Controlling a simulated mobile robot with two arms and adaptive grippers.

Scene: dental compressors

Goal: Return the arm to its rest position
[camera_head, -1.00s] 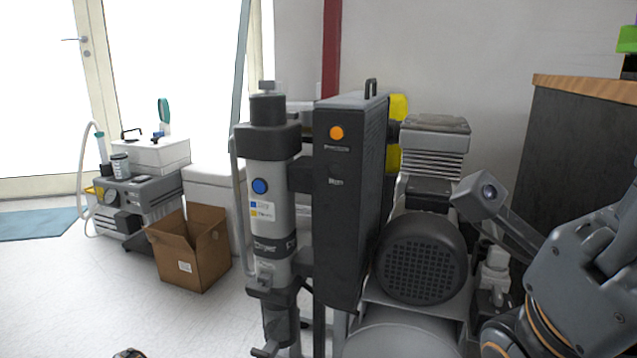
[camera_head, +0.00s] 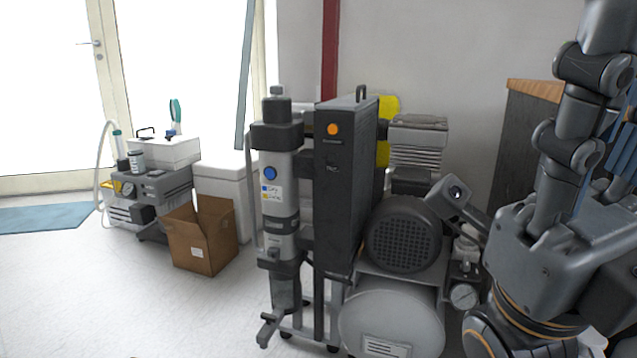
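My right arm (camera_head: 560,215) stands folded at the right side of the view. Its upper links rise past the top edge, and its gripper is out of the picture. My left arm and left gripper do not show. The dental compressor (camera_head: 405,235) stands close in front, left of my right arm, with a round black fan cover and a grey tank (camera_head: 393,322) below. A tall black box (camera_head: 340,190) with an orange button and a grey cylinder (camera_head: 283,205) with a blue button stand at its left.
An open cardboard box (camera_head: 205,240) sits on the floor at the left. Behind it are a smaller grey unit (camera_head: 165,190) and a white cabinet (camera_head: 228,190). A dark wood-topped cabinet (camera_head: 515,130) stands behind my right arm. The floor (camera_head: 90,295) at front left is clear.

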